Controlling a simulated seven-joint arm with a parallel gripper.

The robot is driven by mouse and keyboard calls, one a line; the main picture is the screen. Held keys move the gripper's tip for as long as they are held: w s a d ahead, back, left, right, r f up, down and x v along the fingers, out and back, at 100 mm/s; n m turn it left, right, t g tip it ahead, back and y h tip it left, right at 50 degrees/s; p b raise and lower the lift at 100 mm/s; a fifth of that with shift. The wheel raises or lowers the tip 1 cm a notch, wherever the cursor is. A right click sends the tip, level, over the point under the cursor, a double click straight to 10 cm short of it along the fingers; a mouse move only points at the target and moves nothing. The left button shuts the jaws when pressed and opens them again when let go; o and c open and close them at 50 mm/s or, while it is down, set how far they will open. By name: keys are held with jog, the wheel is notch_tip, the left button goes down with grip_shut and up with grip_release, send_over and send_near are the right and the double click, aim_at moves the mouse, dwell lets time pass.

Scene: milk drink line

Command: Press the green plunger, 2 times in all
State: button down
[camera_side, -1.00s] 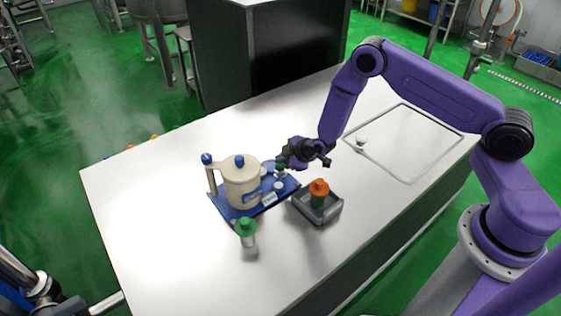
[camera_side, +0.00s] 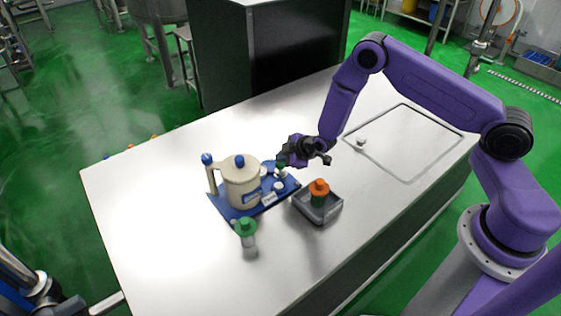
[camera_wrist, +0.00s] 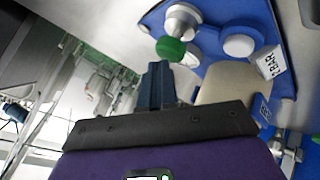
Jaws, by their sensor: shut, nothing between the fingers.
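The green plunger (camera_wrist: 171,48) is a small green knob on a silver stem at one end of a blue board (camera_wrist: 272,18). In the side view the green plunger (camera_side: 281,166) shows at the board's right end, partly covered by my gripper (camera_side: 281,161). In the wrist view my gripper (camera_wrist: 158,68) is shut and empty, its blue-grey fingertips just below the green knob in the picture. I cannot tell whether they touch it.
A beige jug (camera_side: 241,185) with blue knobs stands on the board. A green-capped bottle (camera_side: 246,230) stands in front of it. A grey tray (camera_side: 330,215) holds an orange-topped bottle (camera_side: 319,191). A small white piece (camera_side: 361,141) lies by the outlined area. The table's left front is clear.

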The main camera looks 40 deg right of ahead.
aim_at(282, 164)
jog(key=shift+r, duration=0.85)
jog(key=shift+r, duration=2.5)
jog(key=s+a+r+g+y, duration=0.1)
jog(key=s+a+r+g, duration=0.15)
jog(key=s+r, duration=0.35)
jog(key=s+a+r+g, duration=0.1)
jog(key=s+a+r, duration=0.25)
jog(key=s, duration=0.45)
jog(key=s+a+r+g+y, duration=0.1)
jog(key=s+a+r+g, duration=0.1)
jog(key=s+a+r, duration=0.35)
jog(key=s+d+r+g+h, duration=0.1)
jog(key=s+d+r, duration=0.1)
jog(key=s+d, duration=0.2)
jog(key=s+d+r+g+h, duration=0.1)
jog(key=s+d, duration=0.3)
jog(key=s, duration=0.6)
jog(key=s+d+r+n+g+h, duration=0.1)
jog(key=s+d+r, duration=0.1)
jog(key=s+d, duration=0.2)
jog(key=s, duration=0.3)
jog(key=shift+s+d+r, duration=0.25)
jog(key=shift+s+r, duration=0.05)
jog(key=shift+s, duration=0.1)
